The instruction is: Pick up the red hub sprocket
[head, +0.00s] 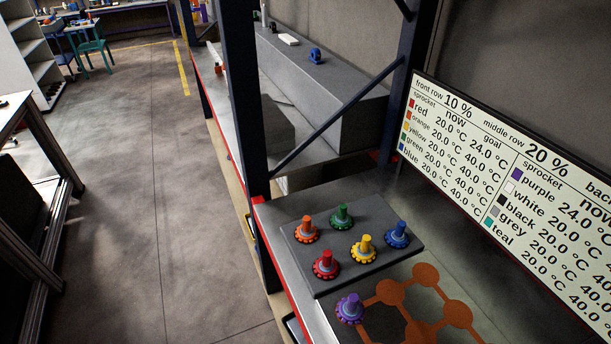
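The red hub sprocket (326,264) stands upright at the front left part of a dark grey plate (352,281) in the head view. An orange sprocket (306,230) and a green sprocket (341,216) stand behind it. A yellow sprocket (363,248) and a blue sprocket (398,235) stand to its right. A purple sprocket (350,308) sits just in front of the plate, by an orange pattern of linked discs (423,274). Neither of my grippers is in view.
A dark upright post (246,110) and a diagonal brace (335,119) stand left of and behind the plate. A sign (500,190) with sprocket temperatures leans at the right. Open floor (130,200) is at the left.

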